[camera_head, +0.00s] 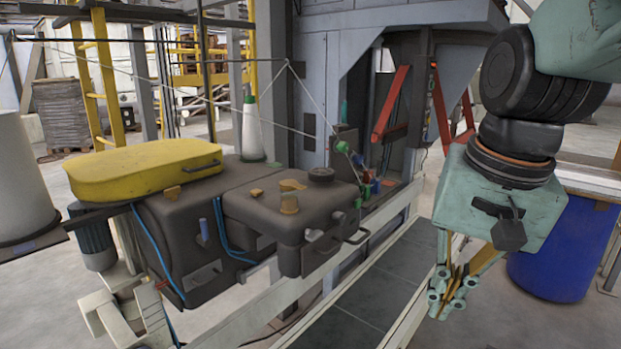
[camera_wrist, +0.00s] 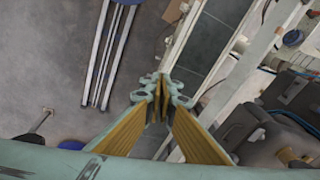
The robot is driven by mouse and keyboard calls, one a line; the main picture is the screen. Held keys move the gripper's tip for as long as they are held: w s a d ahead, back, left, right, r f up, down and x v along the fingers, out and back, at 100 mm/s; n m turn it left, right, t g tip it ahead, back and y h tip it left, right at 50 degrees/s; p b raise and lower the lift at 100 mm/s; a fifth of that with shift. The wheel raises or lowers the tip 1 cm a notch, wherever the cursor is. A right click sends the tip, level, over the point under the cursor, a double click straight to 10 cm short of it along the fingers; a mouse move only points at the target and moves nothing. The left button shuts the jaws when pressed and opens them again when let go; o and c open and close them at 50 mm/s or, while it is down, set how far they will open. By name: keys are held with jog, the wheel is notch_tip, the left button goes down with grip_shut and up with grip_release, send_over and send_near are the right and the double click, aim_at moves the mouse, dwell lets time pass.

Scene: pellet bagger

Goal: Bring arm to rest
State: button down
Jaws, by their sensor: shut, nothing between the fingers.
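My gripper (camera_head: 447,300) is at the lower right of the head view, pointing down, with its fingers together and nothing between them. It hangs from my green arm, beside the right edge of the dark conveyor and in front of a blue drum. In the wrist view my gripper (camera_wrist: 160,82) shows its two yellow-padded fingers meeting at the tips, above the floor and the light rail of the conveyor.
A dark sewing machine unit (camera_head: 290,215) with a yellow cover (camera_head: 145,168) stands left of the conveyor (camera_head: 350,318). The blue drum (camera_head: 562,250) stands at right. A grey bagger frame with red bars (camera_head: 390,105) rises behind. Open floor shows in the wrist view.

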jog(key=s+d+r+n+t, duration=0.1)
jog(key=s+n, duration=0.3)
jog(key=s, duration=1)
jog(key=shift+r+n+t+h, duration=0.3)
jog(key=shift+r+n+t, duration=0.1)
jog(key=shift+r, duration=0.25)
jog(key=shift+w, duration=0.1)
dwell(0.4)
